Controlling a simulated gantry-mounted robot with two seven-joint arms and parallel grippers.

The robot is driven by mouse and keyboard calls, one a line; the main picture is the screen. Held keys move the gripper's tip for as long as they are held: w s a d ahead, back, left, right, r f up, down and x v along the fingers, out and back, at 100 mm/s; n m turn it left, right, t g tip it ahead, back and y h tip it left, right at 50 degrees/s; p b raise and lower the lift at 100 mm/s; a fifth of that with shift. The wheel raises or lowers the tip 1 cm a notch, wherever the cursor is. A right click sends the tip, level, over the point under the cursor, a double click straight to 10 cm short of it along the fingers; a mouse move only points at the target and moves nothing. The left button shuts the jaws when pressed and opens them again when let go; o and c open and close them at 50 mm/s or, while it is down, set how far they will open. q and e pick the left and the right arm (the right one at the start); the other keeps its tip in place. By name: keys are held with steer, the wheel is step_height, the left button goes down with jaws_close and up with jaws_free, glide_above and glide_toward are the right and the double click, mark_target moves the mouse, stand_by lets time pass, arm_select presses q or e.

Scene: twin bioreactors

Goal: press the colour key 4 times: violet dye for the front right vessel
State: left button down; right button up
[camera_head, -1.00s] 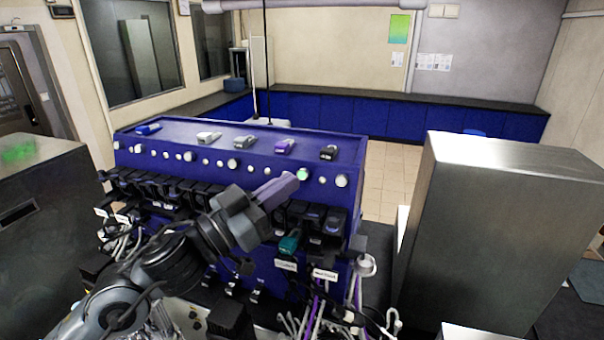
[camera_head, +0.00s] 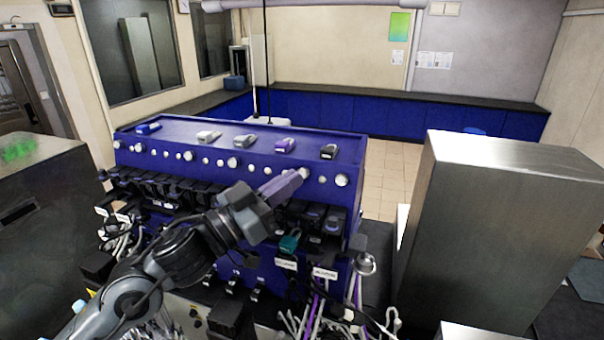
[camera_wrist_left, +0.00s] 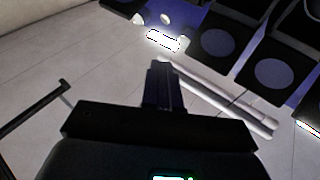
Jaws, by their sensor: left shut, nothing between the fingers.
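A blue console (camera_head: 240,150) stands in the middle of the head view, with a row of round white buttons along its upper front. My left gripper (camera_head: 299,176) is shut and empty. Its fingertips are at or very close to a round button (camera_head: 305,173) near the right end of the row; I cannot tell whether they touch. That button shows pale, not green. In the left wrist view the closed fingers (camera_wrist_left: 162,66) point toward a bright white strip (camera_wrist_left: 162,40) on the blue face. My right gripper is not in view. I cannot identify the front right vessel.
Another white button (camera_head: 342,181) sits just right of the fingertips. Dark blocks and a teal one (camera_head: 290,242) jut out below, above purple and white tubes. A tall steel cabinet (camera_head: 510,230) stands at the right, and another steel box (camera_head: 40,220) at the left.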

arm_select(q)
steer(key=shift+w, duration=0.2)
steer(key=shift+w+d+f, duration=0.25)
steer(key=shift+w+d, duration=0.05)
steer(key=shift+w, duration=0.4)
steer(key=shift+w+d+f, duration=0.25)
steer(key=shift+w+d, duration=0.05)
steer(key=shift+w, duration=0.4)
steer(key=shift+s+a+r+p, duration=0.15)
steer(key=shift+s+a+p, duration=0.05)
steer(key=shift+s, duration=0.35)
steer(key=shift+s+a+r+p, duration=0.15)
steer(key=shift+s+a, duration=0.05)
steer(key=shift+s, duration=0.3)
steer(key=shift+s+a+r+p, duration=0.15)
steer(key=shift+s+a+p, duration=0.05)
steer(key=shift+s, duration=0.35)
steer(key=shift+w, duration=0.2)
